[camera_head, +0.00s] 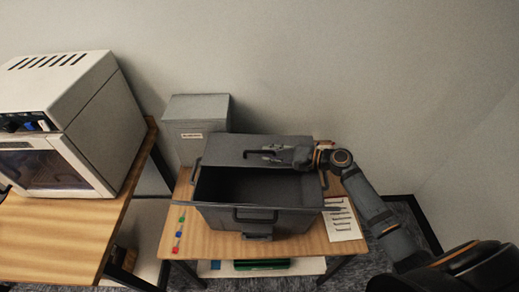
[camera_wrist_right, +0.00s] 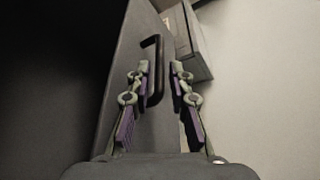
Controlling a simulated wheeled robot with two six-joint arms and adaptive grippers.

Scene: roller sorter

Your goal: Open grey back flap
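The grey box (camera_head: 220,217) stands on the small wooden table, with its dark inside showing from above. Its grey back flap (camera_head: 225,150) stands raised along the rear edge and carries a black handle (camera_head: 250,153). The flap (camera_wrist_right: 125,60) and its handle (camera_wrist_right: 153,70) also show in the right wrist view. My right gripper (camera_head: 268,153) is at the flap's handle. In the wrist view the fingers of this gripper (camera_wrist_right: 160,75) are apart, one on each side of the handle; contact is unclear. My left gripper is not in view.
A grey bin (camera_head: 185,137) stands behind the box at left. A white oven-like machine (camera_head: 75,125) sits on the left table. Coloured buttons (camera_head: 180,233) and a paper sheet (camera_head: 341,221) flank the box. The wall is close behind.

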